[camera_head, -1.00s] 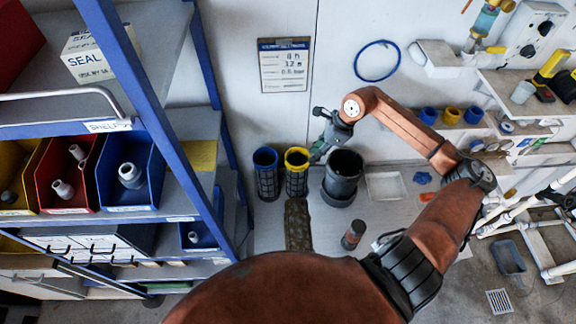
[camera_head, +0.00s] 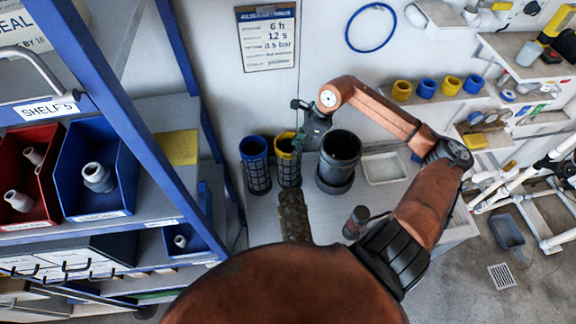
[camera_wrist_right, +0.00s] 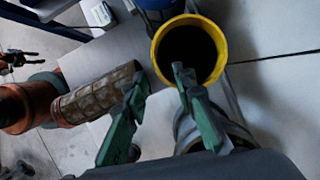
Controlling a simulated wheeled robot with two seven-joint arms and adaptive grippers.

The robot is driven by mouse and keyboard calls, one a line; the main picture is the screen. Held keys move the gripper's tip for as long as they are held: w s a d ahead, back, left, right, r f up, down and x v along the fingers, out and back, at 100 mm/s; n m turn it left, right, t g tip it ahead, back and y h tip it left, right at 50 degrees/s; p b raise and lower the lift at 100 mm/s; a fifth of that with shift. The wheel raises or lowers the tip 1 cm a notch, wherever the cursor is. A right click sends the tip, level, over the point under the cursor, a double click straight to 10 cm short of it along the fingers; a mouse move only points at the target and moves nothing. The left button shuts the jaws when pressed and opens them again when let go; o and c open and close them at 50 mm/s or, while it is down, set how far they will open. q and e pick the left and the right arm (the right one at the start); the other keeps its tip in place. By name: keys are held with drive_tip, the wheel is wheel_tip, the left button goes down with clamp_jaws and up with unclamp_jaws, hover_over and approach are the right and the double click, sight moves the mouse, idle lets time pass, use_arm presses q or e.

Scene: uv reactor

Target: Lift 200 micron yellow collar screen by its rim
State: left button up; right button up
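The yellow collar screen (camera_head: 289,170) stands upright on the bench against the wall, a dark mesh cylinder with a yellow rim. In the right wrist view its yellow collar (camera_wrist_right: 221,50) shows from above as a ring around a dark opening. My right gripper (camera_head: 301,128) is at the collar's right side in the head view. In the right wrist view my right gripper (camera_wrist_right: 160,78) is open, one fingertip overlapping the collar's opening and the other outside the ring. I cannot tell whether either touches. A dark claw-like form (camera_wrist_right: 14,60) at the wrist view's left edge may be my left gripper.
A blue collar screen (camera_head: 256,170) stands close on the left and a black housing (camera_head: 339,165) close on the right. A brown mottled cylinder (camera_head: 294,216) lies in front. A white tray (camera_head: 384,168) lies farther right. Blue shelving (camera_head: 160,120) fills the left.

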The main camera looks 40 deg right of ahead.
sight(289, 157)
drive_tip(key=p+x, duration=0.1)
drive_tip(key=x, duration=0.2)
drive_tip(key=p+x, duration=0.1)
drive_tip(key=x, duration=0.2)
drive_tip(key=shift+w+a+f, duration=0.1)
drive_tip(key=shift+a+f, duration=0.2)
drive_tip(key=shift+a, duration=0.05)
drive_tip(key=shift+f, duration=0.25)
drive_tip(key=shift+c, duration=0.4)
clamp_jaws()
drive_tip(key=shift+w, duration=0.1)
